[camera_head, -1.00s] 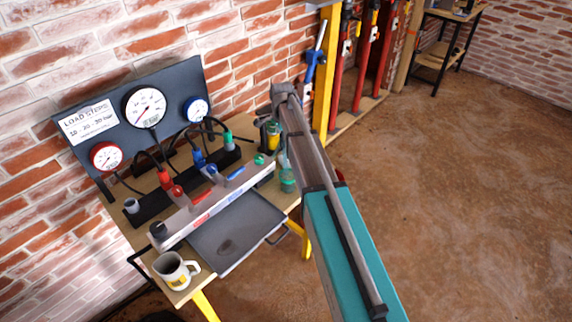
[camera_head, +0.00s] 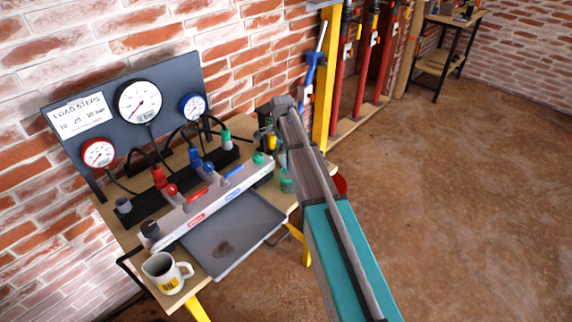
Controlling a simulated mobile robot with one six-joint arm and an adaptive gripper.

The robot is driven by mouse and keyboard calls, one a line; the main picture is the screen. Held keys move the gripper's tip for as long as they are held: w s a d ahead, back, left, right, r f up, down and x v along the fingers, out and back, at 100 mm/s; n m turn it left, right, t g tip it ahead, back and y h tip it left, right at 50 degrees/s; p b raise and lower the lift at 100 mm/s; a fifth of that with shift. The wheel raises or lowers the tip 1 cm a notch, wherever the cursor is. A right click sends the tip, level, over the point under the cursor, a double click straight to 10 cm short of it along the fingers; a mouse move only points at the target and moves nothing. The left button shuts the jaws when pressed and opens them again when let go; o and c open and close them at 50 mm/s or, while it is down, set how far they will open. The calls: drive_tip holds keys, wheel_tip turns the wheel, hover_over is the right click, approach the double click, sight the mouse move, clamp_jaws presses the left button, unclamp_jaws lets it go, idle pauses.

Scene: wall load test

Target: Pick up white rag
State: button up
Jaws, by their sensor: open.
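I cannot make out a white rag in this view. My arm (camera_head: 335,225), teal and grey, reaches in from the bottom right to the right end of the workbench (camera_head: 122,228).
The bench holds a gauge panel (camera_head: 68,98), a grey tray (camera_head: 205,262) with a dark patch, a white mug (camera_head: 178,284) at the front left corner and a green jar (camera_head: 286,181) beside the arm. A brick wall stands behind; the floor at right is clear.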

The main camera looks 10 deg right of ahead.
sight(283, 159)
drive_tip(key=shift+f, duration=0.1)
idle(0.3)
drive_tip(key=shift+w+d+f+b, duration=0.1)
drive_tip(key=shift+d+f+b, duration=0.05)
drive_tip(key=shift+f+b, duration=2.45)
drive_tip(key=shift+r, duration=0.1)
drive_tip(key=c, duration=0.7)
drive_tip(key=shift+r, duration=0.1)
drive_tip(key=shift+r+p, duration=0.95)
drive_tip(key=shift+p, duration=0.2)
drive_tip(key=s+r+p, duration=0.3)
drive_tip(key=s, duration=0.1)
drive_tip(key=s+r+p, duration=0.4)
drive_tip(key=s, duration=0.1)
drive_tip(key=s+r+p, duration=0.3)
drive_tip(key=s+r, duration=0.1)
drive_tip(key=s, duration=0.1)
drive_tip(key=shift+d+p, duration=0.1)
drive_tip(key=shift+p, duration=0.3)
